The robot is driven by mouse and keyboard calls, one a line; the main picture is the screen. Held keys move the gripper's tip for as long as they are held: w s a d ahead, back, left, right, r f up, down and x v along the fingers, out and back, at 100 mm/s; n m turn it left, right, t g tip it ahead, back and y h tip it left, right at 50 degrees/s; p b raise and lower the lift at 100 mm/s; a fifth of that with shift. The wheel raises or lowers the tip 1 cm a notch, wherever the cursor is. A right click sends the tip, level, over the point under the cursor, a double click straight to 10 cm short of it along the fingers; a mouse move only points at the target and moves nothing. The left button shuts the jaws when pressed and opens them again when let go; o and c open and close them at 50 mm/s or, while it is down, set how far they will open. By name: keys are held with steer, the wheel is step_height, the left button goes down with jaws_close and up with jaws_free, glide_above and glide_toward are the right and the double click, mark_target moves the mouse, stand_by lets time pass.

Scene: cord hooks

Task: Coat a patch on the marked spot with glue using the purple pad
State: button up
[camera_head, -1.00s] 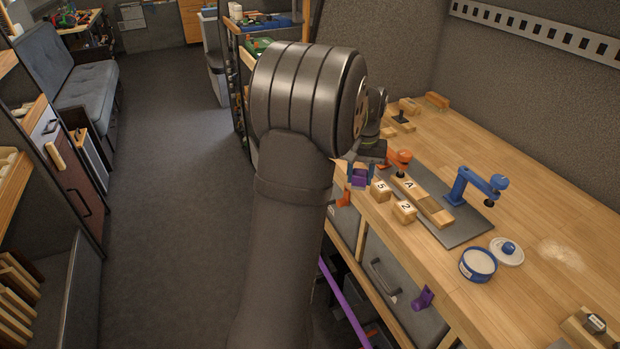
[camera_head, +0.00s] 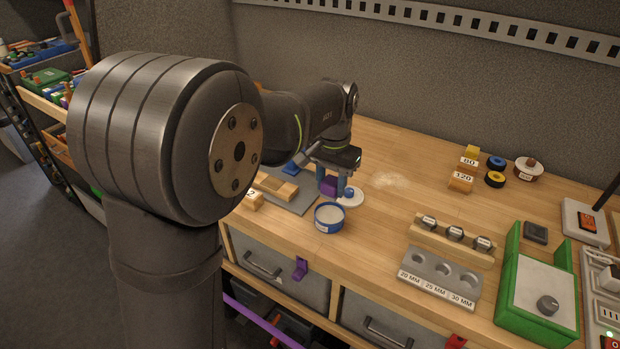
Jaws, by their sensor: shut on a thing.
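My gripper (camera_head: 336,188), with blue fingers, is shut on the purple pad (camera_head: 328,186) and holds it behind the open glue tin. The round blue tin (camera_head: 329,226) has pale contents and stands on the bench. Its white lid with a blue knob (camera_head: 350,198) lies behind and right of it, partly behind a finger in this view. I cannot tell whether the pad touches anything. A wooden workpiece (camera_head: 275,187) lies on a grey plate (camera_head: 299,203) to the left, partly hidden by my arm. No marked spot can be made out.
A pale dusty patch (camera_head: 388,181) lies on the bench top (camera_head: 390,222) to the right. Farther right are a wooden rack (camera_head: 452,241), a grey holed block (camera_head: 439,276), a green-sided box (camera_head: 540,290) and numbered blocks (camera_head: 461,180). The bench between the tin and rack is clear.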

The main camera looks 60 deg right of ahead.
glide_above(329, 216)
steer(key=shift+d+f, duration=0.1)
steer(key=shift+f, duration=2.85)
steer(key=shift+f, duration=0.6)
steer(key=shift+r, duration=3.6)
